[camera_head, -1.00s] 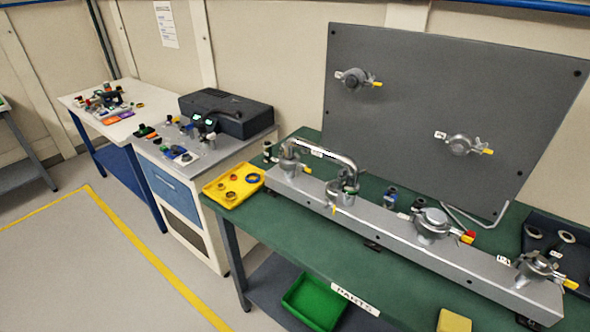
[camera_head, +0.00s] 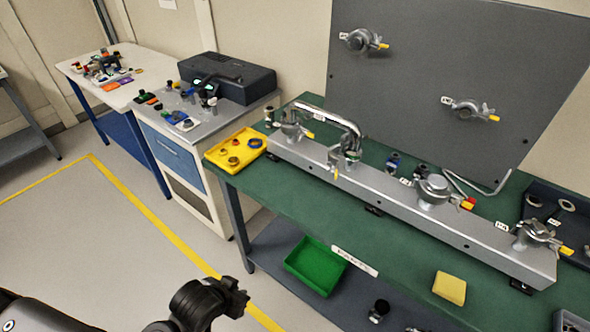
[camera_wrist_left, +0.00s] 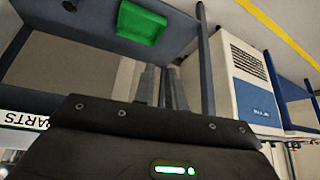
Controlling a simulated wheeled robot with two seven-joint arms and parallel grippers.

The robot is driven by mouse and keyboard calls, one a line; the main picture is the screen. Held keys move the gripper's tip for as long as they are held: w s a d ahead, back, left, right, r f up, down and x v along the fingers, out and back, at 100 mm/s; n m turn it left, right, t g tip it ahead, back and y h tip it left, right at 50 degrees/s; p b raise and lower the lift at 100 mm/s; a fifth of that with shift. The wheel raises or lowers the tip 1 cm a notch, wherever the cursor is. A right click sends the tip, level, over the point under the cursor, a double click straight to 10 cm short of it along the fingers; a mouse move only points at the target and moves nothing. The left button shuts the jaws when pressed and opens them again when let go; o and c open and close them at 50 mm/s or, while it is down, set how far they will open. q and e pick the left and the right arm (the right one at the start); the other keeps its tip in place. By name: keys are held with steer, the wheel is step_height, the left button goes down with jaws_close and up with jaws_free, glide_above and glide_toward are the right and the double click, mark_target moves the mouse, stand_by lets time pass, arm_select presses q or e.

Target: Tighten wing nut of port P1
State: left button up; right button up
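A silver rail (camera_head: 400,210) on the green bench carries several ports with metal clamps. A bent metal pipe (camera_head: 330,115) joins the two left ports. The clamp at the rail's left end (camera_head: 292,130), the second clamp (camera_head: 345,160), the third clamp (camera_head: 433,190) and the right-end clamp (camera_head: 535,234) show yellow or red tabs. The port labels are too small to read, so I cannot tell which is P1. My left gripper (camera_head: 240,297) is low in front of the bench, away from the clamps. Its fingers also show in the left wrist view (camera_wrist_left: 162,86), close together and empty.
A grey upright panel (camera_head: 450,70) with two more clamps stands behind the rail. A yellow tray (camera_head: 222,160) with rings sits at the bench's left end. A green bin (camera_head: 300,265) is on the lower shelf. Floor is clear at left.

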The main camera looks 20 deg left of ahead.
arm_select(q)
steer(key=w+d+r+t+h, duration=0.1)
steer(key=w+r+t, duration=0.4)
steer(key=w, duration=0.5)
steer(key=w+d+r+t+h, duration=0.1)
steer(key=w+r+t, duration=0.1)
steer(key=w+r, duration=0.65)
steer(key=m+t+h, duration=0.2)
steer(key=t+h, duration=0.2)
glide_toward(301, 135)
steer(key=r+p+x, duration=0.1)
steer(key=p+x, duration=0.1)
steer(key=x, duration=0.5)
steer(key=shift+w+r+p, duration=0.25)
steer(key=shift+r+p, duration=0.1)
steer(key=shift+p, duration=0.05)
jaws_close()
